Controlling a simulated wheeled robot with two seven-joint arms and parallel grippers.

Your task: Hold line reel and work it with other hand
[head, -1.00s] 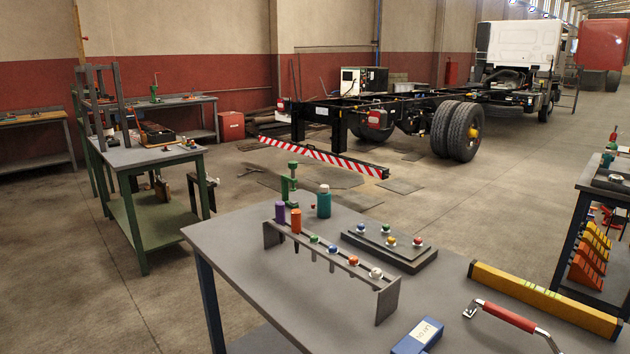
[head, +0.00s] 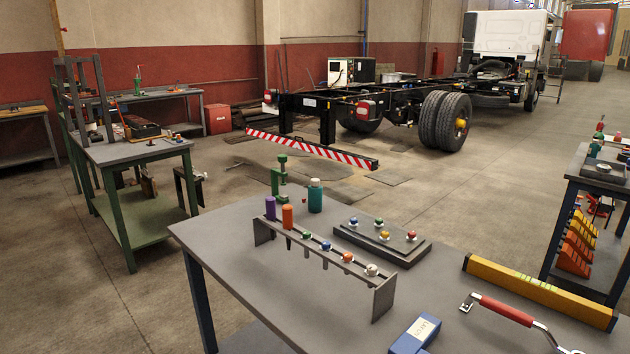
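A blue box with a pale label (head: 415,337) lies at the near edge of the grey workbench, cut off by the bottom of the head view. I cannot tell whether it is the line reel, and nothing else is clearly a reel. A tool with a red handle (head: 506,310) lies to its right, its near end cut off. Neither of my grippers is in view.
The grey workbench (head: 225,240) carries a tool rack (head: 378,298), a plate with coloured knobs (head: 372,247), a teal bottle (head: 315,197), a green clamp (head: 279,178) and a long yellow level (head: 540,292). A green bench (head: 140,208) stands left. A truck chassis (head: 390,95) stands beyond.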

